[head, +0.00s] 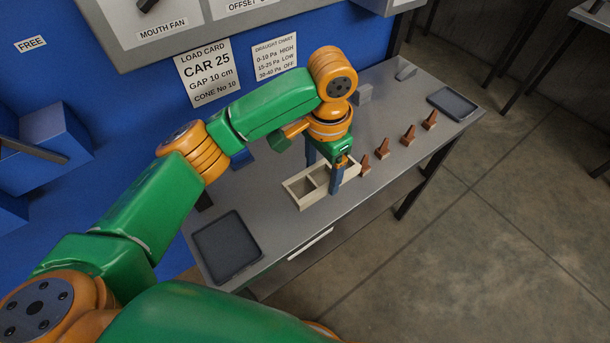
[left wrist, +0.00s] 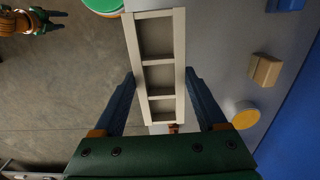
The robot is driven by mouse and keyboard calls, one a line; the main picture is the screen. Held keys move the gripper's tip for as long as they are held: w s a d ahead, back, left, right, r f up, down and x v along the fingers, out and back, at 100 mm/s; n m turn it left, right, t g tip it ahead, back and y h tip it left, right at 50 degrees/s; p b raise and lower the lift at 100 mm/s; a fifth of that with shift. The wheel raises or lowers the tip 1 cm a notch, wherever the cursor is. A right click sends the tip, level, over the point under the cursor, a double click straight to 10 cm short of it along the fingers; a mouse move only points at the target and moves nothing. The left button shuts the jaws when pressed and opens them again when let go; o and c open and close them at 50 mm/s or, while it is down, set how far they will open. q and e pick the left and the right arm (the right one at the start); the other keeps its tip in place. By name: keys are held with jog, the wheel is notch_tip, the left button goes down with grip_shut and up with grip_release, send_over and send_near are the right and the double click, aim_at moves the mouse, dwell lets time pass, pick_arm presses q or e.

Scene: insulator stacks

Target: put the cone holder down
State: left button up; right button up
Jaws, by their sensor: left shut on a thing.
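The cone holder is a cream, open tray (head: 292,193) with square compartments, at the middle of the grey table. The left wrist view shows it (left wrist: 178,60) lengthwise with three empty compartments. My left gripper (head: 325,175) points down and is shut on the holder, one blue finger on each long side. The holder looks level. I cannot tell whether its underside touches the table or hangs just above it. Brown cones (head: 383,149) stand in a row to the right of the holder; the nearest (head: 365,165) is close to its right end.
A dark tray (head: 226,248) lies at the table's near left, another (head: 452,103) at the far right. Grey blocks (head: 405,71) stand along the back. A blue panel (head: 130,110) rises behind. The table's front edge is close to the holder.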

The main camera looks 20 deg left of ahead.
aim_at(299, 184)
pick_arm(q)
jog(key=a+f, duration=0.1)
jog(key=f, duration=0.1)
jog(key=a+f, duration=0.3)
jog(key=f, duration=0.1)
jog(key=shift+a+f, duration=0.3)
jog(key=shift+a, duration=0.05)
notch_tip(299, 184, down, 2)
jog(key=shift+f+p, duration=0.15)
jog(key=shift+p, duration=0.15)
jog(key=shift+f, duration=0.1)
jog(key=o, duration=1.4)
jog(key=shift+f, duration=0.1)
notch_tip(299, 184, up, 12)
